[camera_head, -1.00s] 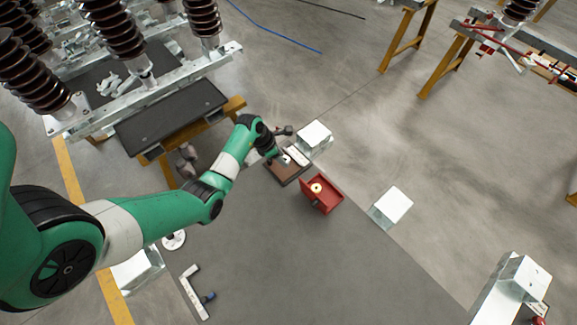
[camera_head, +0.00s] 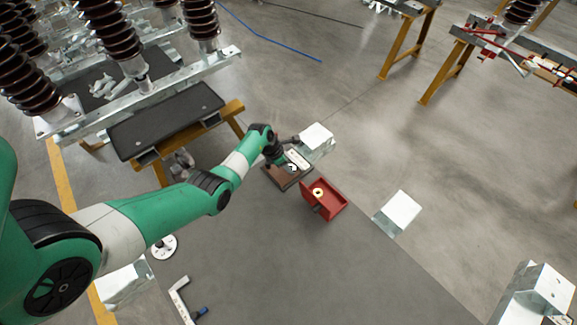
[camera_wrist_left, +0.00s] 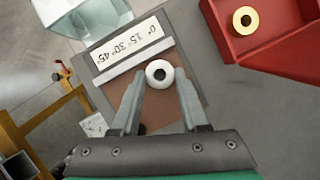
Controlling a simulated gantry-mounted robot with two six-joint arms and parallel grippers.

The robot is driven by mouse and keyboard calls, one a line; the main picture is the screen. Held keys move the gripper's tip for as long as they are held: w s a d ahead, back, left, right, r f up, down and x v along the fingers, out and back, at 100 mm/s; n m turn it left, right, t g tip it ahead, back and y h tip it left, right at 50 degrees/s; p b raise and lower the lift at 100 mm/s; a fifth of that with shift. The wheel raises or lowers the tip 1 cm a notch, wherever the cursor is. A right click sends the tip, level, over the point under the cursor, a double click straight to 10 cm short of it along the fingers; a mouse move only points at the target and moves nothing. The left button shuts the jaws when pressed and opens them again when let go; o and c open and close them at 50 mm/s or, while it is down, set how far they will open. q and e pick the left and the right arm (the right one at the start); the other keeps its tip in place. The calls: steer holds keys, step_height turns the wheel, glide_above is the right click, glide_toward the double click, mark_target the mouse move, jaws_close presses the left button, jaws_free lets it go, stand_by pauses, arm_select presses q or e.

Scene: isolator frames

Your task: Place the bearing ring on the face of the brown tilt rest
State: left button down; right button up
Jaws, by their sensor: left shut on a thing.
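The brown tilt rest (camera_head: 277,178) stands on the grey table near the middle of the head view. In the left wrist view its brown face (camera_wrist_left: 117,90) lies below a white label strip (camera_wrist_left: 133,48) marked with angles. My left gripper (camera_wrist_left: 158,84) is shut on a pale ring with a dark hole, the bearing ring (camera_wrist_left: 159,73). The ring is held at the fingertips over the tilt rest's face, near its ledge. I cannot tell whether it touches the face. In the head view my left gripper (camera_head: 286,165) partly covers the rest. My right gripper is not in view.
A red tray (camera_head: 336,196) with a brass ring (camera_head: 318,192) stands right of the tilt rest. Metal blocks stand behind the rest (camera_head: 317,137) and farther right (camera_head: 402,209). A white L-shaped piece (camera_head: 181,298) lies at the front left. The table's middle front is clear.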

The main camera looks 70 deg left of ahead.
arm_select(q)
steer(key=shift+c, duration=2.1)
jaws_free()
steer(key=shift+f, duration=0.1)
steer(key=shift+r+p, duration=0.35)
steer(key=p+v, duration=0.6)
steer(key=v, duration=0.5)
steer(key=shift+s+r, duration=0.25)
steer(key=shift+s, duration=0.05)
